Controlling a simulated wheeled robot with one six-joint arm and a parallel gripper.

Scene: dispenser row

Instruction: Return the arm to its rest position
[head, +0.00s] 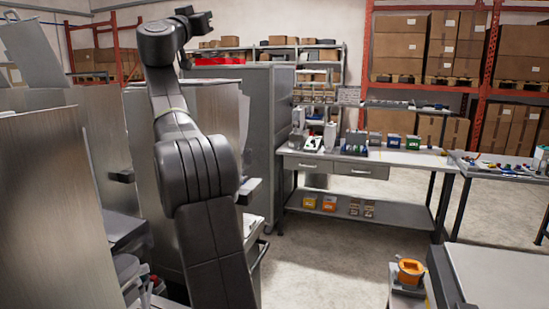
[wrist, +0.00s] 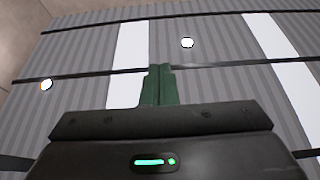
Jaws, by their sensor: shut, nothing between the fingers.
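My arm stands raised in the left-middle of the head view, bent at its upper joints. My gripper (head: 203,20) is at the top of that view, high above the grey cabinets and apart from them. Its fingers are too small to make out there. In the wrist view the two green fingers (wrist: 160,84) are pressed together with nothing between them. Behind them is a grey ribbed ceiling (wrist: 85,55) with white strips and round lamps, so my gripper points upward.
Metal cabinets (head: 50,200) crowd the left side, close to my arm. A workbench (head: 330,170) with boxes and bottles stands behind. An orange container (head: 410,270) sits on a small stand at lower right. Open floor (head: 320,255) lies between.

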